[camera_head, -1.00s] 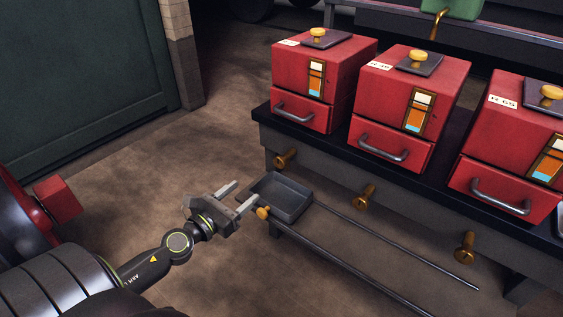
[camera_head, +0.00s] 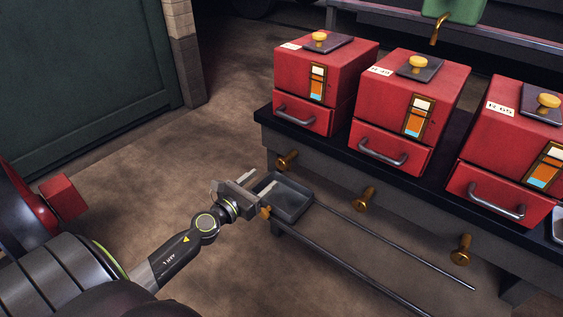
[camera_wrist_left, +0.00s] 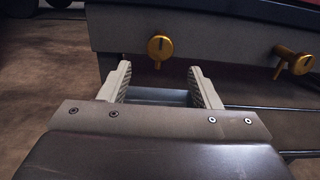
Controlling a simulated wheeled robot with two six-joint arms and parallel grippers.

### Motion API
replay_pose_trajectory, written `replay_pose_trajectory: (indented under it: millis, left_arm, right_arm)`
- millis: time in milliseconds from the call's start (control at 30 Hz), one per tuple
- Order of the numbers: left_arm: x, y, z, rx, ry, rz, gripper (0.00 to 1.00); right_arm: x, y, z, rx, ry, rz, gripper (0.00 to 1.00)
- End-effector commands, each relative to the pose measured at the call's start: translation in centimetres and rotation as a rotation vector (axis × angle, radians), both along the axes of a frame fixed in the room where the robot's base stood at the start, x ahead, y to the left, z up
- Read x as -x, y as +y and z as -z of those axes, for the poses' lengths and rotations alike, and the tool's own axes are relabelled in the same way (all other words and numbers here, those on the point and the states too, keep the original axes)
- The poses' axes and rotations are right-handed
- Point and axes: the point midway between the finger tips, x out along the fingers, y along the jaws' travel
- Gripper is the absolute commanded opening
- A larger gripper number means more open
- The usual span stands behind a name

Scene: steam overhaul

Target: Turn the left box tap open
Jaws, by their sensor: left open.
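The left box (camera_head: 316,86) is red with a drawer handle, a gauge window and a yellow knob on its lid. Below it a brass tap (camera_head: 287,159) sticks out of the grey bench front. In the left wrist view this tap (camera_wrist_left: 160,47) shows ahead, a little above and between the fingertips, with a dark slot on its round face. My left gripper (camera_head: 262,180) is open and empty, in front of and slightly below the tap, apart from it. In the wrist view the fingers (camera_wrist_left: 158,84) stand wide apart. My right gripper is not in view.
A dark metal tray (camera_head: 291,205) on a rail lies just under the tap, close to my left fingers. Brass taps (camera_head: 364,198) and (camera_head: 461,248) are further right beneath the middle red box (camera_head: 408,110) and right red box (camera_head: 510,150). Open floor lies left.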

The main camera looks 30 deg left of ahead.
Motion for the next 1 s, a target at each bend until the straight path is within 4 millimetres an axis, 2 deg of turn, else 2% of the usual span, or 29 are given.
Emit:
replay_pose_trajectory:
  millis: [267,433,500,700,1000]
  left_arm:
    - [-4.6,-0.4,-0.2,0.002,-0.002,0.000,0.57]
    - [-7.4,-0.7,0.0,0.002,-0.001,0.001,0.57]
    - [-8.2,-0.7,0.0,0.001,0.000,0.000,0.57]
    - [-9.5,-0.8,0.0,0.001,0.000,0.000,0.57]
    - [-9.7,-0.8,0.0,0.001,0.000,0.000,0.57]
  right_arm:
    - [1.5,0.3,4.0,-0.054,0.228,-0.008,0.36]
    - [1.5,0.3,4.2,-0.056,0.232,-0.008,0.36]
    - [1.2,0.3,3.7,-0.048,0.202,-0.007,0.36]
    - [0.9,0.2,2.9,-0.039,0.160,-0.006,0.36]
    - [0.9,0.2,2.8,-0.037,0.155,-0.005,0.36]
